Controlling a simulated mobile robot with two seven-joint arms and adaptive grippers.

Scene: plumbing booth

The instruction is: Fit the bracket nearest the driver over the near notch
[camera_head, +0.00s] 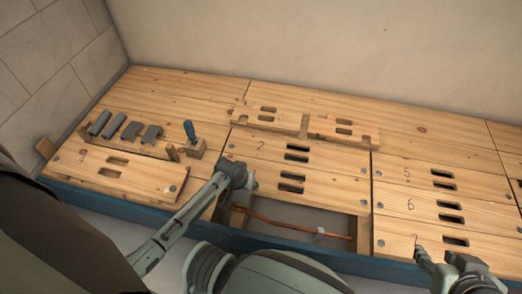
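Several grey metal brackets lie in a row on the boards at the left. The bracket nearest the driver (152,134) is the rightmost. The driver (189,131) has a blue handle and stands upright in a small wooden block (196,149). A copper pipe (290,227) runs through an open gap in the floor, with a small pale piece on it near its right end. Which joist notch is the near one is not clear. My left gripper (242,176) is over the gap's left side, its fingers hard to make out. My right gripper (437,258) is open and empty over the board marked 7.
A loose slotted board (113,174) lies at the front left. Two short slotted boards (268,114) (343,131) lie at the back middle. Numbered boards (410,172) cover the right side. A blue edge (300,246) runs along the front.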

